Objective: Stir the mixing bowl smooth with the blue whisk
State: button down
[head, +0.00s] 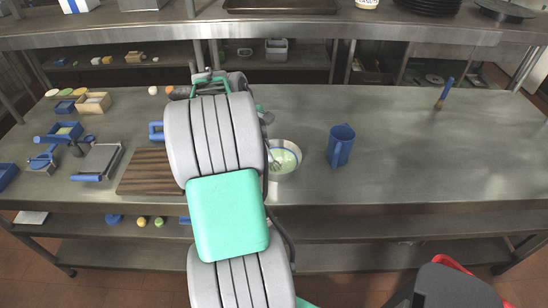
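The mixing bowl (296,150) stands on the steel counter in the middle of the head view, just right of my arm. It holds a pale green mix. Grey whisk wires (273,157) show at its left side, reaching into the bowl; the whisk's handle is hidden behind my arm. My arm covers most of my gripper. Only small grey and green parts show at the arm's right edge above the wires, so its fingers and hold cannot be made out.
A blue jug (341,145) stands close right of the bowl. A blue-handled brush (444,94) stands farther right. A wooden board (148,172), a blue-handled slicer (98,162) and small boxes (94,103) lie left. The right counter is mostly clear. A shelf (300,30) spans the back.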

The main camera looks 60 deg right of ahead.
jog(key=shift+s, duration=0.35)
jog(key=shift+s+d+p, duration=0.35)
jog(key=shift+d, duration=0.25)
jog(key=shift+s+d+p, duration=0.3)
jog(key=shift+s+d, duration=0.05)
jog(key=shift+d, duration=0.2)
jog(key=shift+w+d+r+p, duration=0.15)
jog(key=shift+w+d+p, duration=0.05)
jog(key=shift+d+p, duration=0.1)
jog(key=shift+w+p, duration=1.25)
jog(key=shift+w, duration=1.35)
notch_tip(320, 180, up, 10)
jog(key=p, duration=0.2)
jog(key=shift+a+p, duration=0.2)
jog(key=shift+p, duration=0.1)
